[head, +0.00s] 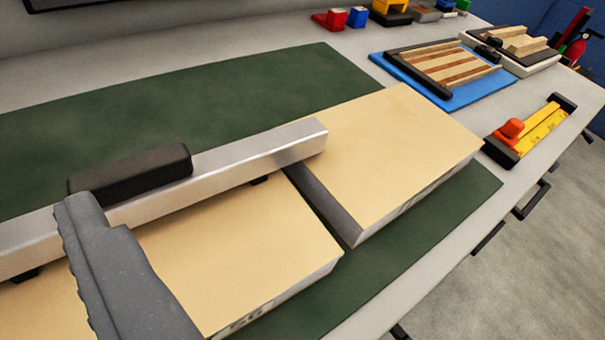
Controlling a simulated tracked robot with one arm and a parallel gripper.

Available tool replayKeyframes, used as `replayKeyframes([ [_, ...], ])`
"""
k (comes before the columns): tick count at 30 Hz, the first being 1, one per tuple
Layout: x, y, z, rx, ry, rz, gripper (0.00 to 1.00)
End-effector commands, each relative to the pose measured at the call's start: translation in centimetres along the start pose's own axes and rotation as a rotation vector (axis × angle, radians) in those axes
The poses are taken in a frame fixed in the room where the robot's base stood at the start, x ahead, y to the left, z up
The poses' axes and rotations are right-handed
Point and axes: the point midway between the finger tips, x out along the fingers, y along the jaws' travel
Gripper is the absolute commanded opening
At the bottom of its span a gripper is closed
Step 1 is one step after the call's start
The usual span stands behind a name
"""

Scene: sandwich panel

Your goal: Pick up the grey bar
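The grey bar (245,163) is a long silver metal bar. One grey ridged finger of my gripper (88,220) reaches in from the lower left. Its tip overlaps the bar just below the black block in the picture. Whether it touches is unclear. The other finger is not visible, so I cannot tell how far apart the fingers are.
The near panel (245,250) and far panel (385,145) have a narrow gap between them on a green mat (240,85). A blue tray (480,90) with wooden slats and a yellow-orange tool (540,130) stand to the right. The bench edge runs along the lower right.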

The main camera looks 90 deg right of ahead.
Motion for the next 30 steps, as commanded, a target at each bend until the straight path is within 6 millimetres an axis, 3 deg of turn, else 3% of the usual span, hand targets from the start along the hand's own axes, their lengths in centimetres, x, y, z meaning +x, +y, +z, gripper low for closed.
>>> replayKeyframes([
  [1, 0.6, 2.2, 2.0, -0.017, -0.005, 0.052, 0.98],
  [3, 0.9, 4.3, 3.2, -0.033, 0.008, 0.105, 0.98],
  [7, 1.1, 6.5, 4.5, -0.052, 0.019, 0.159, 0.98],
  [14, 1.7, 7.0, 4.5, -0.056, 0.022, 0.168, 0.98],
  [30, 9.0, 8.1, 4.3, -0.055, 0.022, 0.164, 0.98],
])
